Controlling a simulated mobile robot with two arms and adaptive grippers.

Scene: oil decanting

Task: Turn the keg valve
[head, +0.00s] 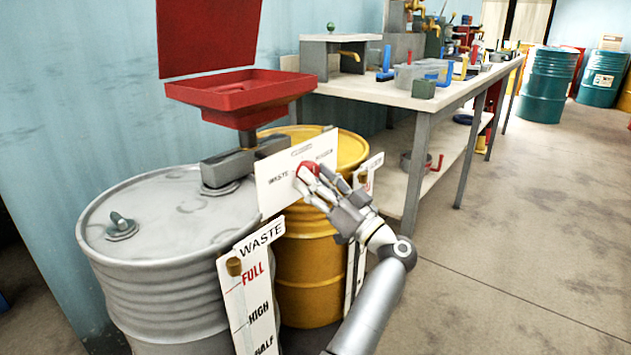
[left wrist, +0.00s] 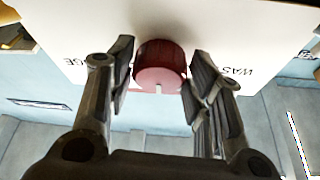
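The valve's red knob (head: 308,170) sits on a white sign plate (head: 275,190) in front of the red funnel's base, between the two drums. One marking on the plate reads WASTE. My left gripper (head: 318,182) is at the plate, with its fingers around the knob. In the left wrist view the round red knob (left wrist: 160,65), with a pale mark on its rim, lies between the two fingers (left wrist: 158,85). The fingers are apart, one on each side and very close to it; firm contact does not show. My right gripper is not in view.
A grey drum (head: 165,225) with a WASTE level gauge (head: 248,285) stands at left. A yellow drum (head: 310,255) stands behind the plate. The red funnel (head: 240,95) is above. A workbench (head: 400,95) with tools runs behind.

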